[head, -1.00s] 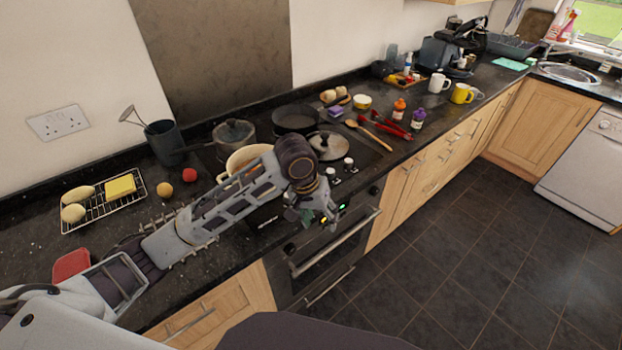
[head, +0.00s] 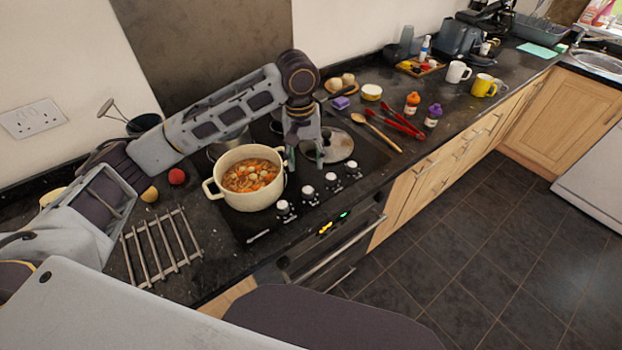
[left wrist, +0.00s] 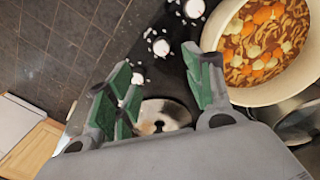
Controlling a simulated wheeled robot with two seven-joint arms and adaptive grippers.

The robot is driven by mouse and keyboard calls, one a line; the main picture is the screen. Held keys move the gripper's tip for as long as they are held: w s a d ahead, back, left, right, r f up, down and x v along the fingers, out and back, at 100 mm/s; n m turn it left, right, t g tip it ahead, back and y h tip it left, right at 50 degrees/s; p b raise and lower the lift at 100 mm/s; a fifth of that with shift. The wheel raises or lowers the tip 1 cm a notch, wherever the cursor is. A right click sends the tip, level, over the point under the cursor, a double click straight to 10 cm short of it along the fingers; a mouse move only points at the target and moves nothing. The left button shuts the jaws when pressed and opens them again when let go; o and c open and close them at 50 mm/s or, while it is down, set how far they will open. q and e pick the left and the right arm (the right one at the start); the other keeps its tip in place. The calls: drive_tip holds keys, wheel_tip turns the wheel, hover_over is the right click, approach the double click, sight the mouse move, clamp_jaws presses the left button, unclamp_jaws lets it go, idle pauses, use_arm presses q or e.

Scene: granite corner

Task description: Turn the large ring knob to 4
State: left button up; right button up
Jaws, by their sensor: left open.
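Several white control knobs stand in a row along the hob's front edge: one nearest the pot (head: 284,208), two in the middle (head: 308,194) (head: 331,181) and one at the right end (head: 352,169). I cannot tell which is the large ring knob, nor read any marks. White knobs also show in the left wrist view (left wrist: 193,9). My left gripper (head: 305,158) is open and empty above the hob, behind the knob row. In the left wrist view its green-padded fingers (left wrist: 158,72) are spread apart. My right gripper is out of view.
A cream pot of soup (head: 250,200) stands close left of my left gripper, and also shows in the left wrist view (left wrist: 226,45). A metal lid (head: 341,146) lies beside the gripper. A wooden spoon (head: 378,133) and red tongs (head: 398,123) lie right.

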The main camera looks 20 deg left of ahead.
sight(307, 190)
use_arm(q)
wheel_tip(307, 190, down, 13)
drive_tip(key=shift+w+d+f, duration=0.15)
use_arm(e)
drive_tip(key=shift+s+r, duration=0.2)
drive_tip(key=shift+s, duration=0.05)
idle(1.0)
use_arm(q)
drive_tip(key=shift+c, duration=0.6)
drive_tip(key=c, duration=0.9)
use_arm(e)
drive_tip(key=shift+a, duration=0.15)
use_arm(q)
drive_tip(key=shift+p, duration=0.4)
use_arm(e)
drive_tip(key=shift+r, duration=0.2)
